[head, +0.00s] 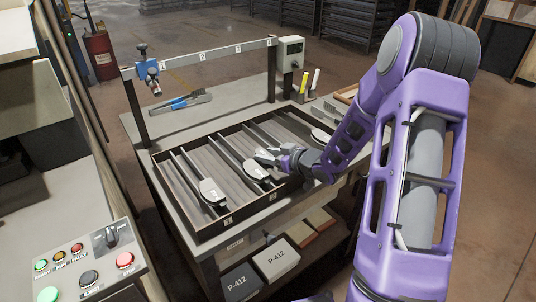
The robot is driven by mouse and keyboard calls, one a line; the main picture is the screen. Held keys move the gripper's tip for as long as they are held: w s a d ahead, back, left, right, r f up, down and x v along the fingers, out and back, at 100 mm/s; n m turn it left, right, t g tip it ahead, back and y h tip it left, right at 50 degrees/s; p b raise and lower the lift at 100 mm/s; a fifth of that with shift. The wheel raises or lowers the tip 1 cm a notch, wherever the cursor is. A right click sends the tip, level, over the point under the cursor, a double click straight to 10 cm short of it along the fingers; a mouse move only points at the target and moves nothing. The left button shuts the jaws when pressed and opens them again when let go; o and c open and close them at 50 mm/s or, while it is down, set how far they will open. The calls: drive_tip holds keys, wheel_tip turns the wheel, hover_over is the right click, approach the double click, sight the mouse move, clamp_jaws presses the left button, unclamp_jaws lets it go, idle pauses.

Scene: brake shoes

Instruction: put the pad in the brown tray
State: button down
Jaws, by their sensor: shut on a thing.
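A wide dark-brown tray (190,235) with long lengthwise strips lies on the workbench. Grey pads with white labels lie in it: one at the left (212,191) and one in the middle (254,170). Another pad (320,136) shows at the right, partly hidden by my arm. My gripper (268,157) is low over the middle of the tray, just behind and right of the middle pad. It is shut on a pad that is small and mostly hidden by the fingers. I cannot tell whether that is the middle pad or another one.
A numbered rail (205,55) on posts spans the bench behind the tray. Blue-handled pliers (177,103) and a brush lie under it. A small brown-rimmed tray (347,93) is at the back right. A button panel (85,262) stands at the front left.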

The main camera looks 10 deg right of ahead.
drive_tip(key=shift+c, duration=1.8)
unclamp_jaws()
